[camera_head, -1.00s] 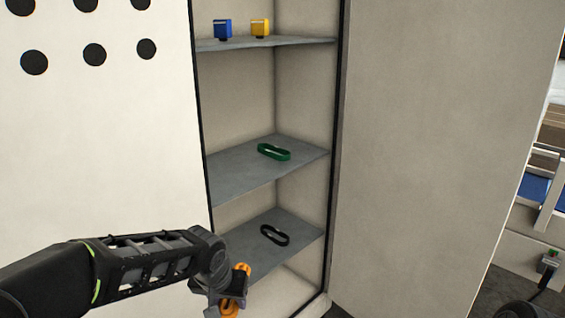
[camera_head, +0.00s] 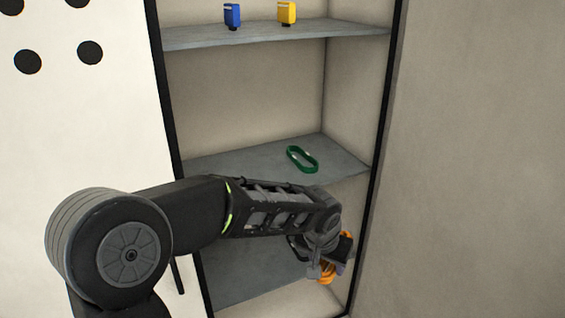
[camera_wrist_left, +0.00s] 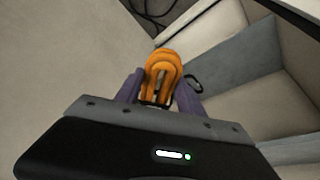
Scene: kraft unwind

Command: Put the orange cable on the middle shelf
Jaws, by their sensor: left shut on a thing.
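The orange cable (camera_head: 327,273) is a looped bundle held in my left gripper (camera_head: 338,262), in front of the lower shelf (camera_head: 235,280), near its right side. In the left wrist view the cable (camera_wrist_left: 162,65) sticks out between the two purple fingers of the left gripper (camera_wrist_left: 160,92), which are shut on it. The middle shelf (camera_head: 230,163) is above the gripper and holds a green cable loop (camera_head: 302,159) at its right part. My right gripper is not in view.
The top shelf (camera_head: 270,36) holds a blue item (camera_head: 232,15) and a yellow item (camera_head: 287,13). The left part of the middle shelf is bare. A dark loop (camera_wrist_left: 196,84) shows beside the right finger in the wrist view. A cabinet wall stands right.

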